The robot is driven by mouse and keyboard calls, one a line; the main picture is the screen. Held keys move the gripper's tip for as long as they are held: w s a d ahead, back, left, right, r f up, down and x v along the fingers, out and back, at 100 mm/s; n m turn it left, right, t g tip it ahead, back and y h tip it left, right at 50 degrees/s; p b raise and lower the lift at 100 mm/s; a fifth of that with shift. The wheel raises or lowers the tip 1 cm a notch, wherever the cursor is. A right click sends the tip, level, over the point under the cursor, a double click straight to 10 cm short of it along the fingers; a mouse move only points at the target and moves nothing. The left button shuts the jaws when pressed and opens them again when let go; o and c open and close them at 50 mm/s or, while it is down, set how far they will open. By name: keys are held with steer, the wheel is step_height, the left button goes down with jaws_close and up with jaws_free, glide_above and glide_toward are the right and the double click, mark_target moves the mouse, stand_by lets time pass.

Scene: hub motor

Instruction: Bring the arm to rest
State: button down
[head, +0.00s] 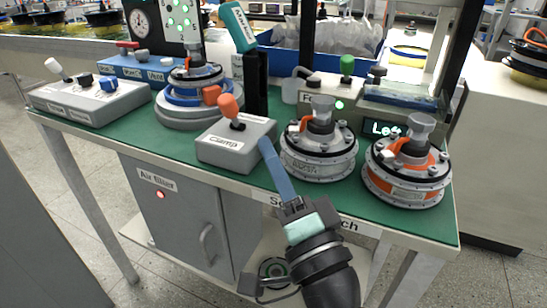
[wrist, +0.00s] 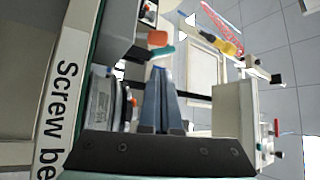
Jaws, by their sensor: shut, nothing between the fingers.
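My gripper (head: 268,148) is shut, its long blue fingers together and empty. In the head view it stands in front of the bench's front edge, with the fingertips beside the right side of the grey Clamp box (head: 236,144). The Clamp box carries an orange-red lever (head: 230,108). In the wrist view the shut blue fingers (wrist: 161,72) point up the picture, with nothing between them. My arm comes up from the bottom of the head view and hides part of the bench's front edge.
Two round grey hub units, one centre (head: 318,160) and one right with orange (head: 405,185), stand close to my gripper on the green bench top (head: 185,146). A third hub (head: 190,103) sits in a fixture at left. A blue bin (head: 285,62) stands behind. Floor in front is clear.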

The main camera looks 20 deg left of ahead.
steer(key=shift+w+a, duration=0.1)
steer(key=d+r+n+t+h, duration=0.3)
steer(key=r, duration=0.4)
steer(key=d+r+n+t+h, duration=0.2)
steer(key=d+r+t+h, duration=0.15)
steer(key=r, duration=0.45)
steer(key=s+d+r+t+h, duration=0.6)
steer(key=s+d+r+h, duration=0.2)
steer(key=r+h, duration=0.3)
step_height(320, 180, up, 34)
steer(key=y+p, duration=0.2)
steer(key=p, duration=3.1)
steer(key=shift+w+g+p, duration=0.25)
steer(key=shift+g+p, duration=0.1)
steer(key=shift+p, duration=0.05)
